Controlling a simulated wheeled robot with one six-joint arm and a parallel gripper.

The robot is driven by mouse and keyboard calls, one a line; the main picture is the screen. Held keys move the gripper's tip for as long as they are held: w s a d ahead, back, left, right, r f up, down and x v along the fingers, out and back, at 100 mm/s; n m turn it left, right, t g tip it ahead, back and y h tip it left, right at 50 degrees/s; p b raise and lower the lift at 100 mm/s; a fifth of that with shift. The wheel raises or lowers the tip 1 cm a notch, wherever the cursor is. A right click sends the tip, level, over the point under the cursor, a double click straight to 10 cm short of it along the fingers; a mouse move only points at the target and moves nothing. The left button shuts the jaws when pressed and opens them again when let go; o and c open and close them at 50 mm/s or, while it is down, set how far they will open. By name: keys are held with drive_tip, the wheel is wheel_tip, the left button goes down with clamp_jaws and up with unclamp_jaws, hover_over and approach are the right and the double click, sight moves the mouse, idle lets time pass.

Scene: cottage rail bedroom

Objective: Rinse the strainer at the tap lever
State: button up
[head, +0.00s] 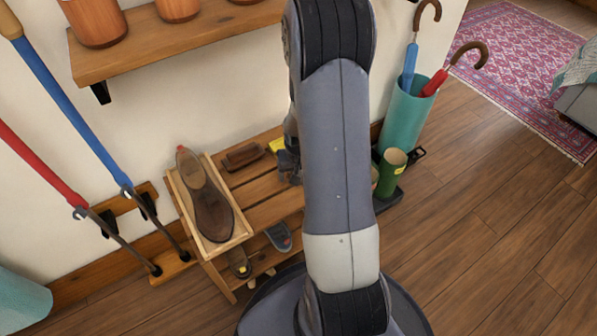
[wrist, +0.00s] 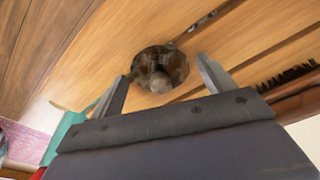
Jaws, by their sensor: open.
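I see no strainer and no tap lever in either view. My gripper (wrist: 163,70) is open, with its two grey fingers apart above a wooden slatted surface. A round dark brown thing (wrist: 152,58) with a paler rounded lump in it shows between and beyond the fingertips; I cannot tell what it is or whether the fingers touch it. In the head view my gripper (head: 288,163) is mostly hidden behind my arm, over the slatted wooden bench (head: 262,188).
On the bench are a brown boot in a wooden tray (head: 246,234), a brown brush (head: 243,156) and a yellow item (head: 277,148). A teal umbrella stand (head: 401,125) and green container (head: 390,172) stand right. Long-handled tools (head: 75,120) lean left.

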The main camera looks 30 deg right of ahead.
wheel_tip(320, 180, up, 12)
drive_tip(key=s+p, duration=0.1)
drive_tip(key=p, duration=0.3)
drive_tip(key=shift+s+a, duration=0.35)
drive_tip(key=shift+c, duration=0.5)
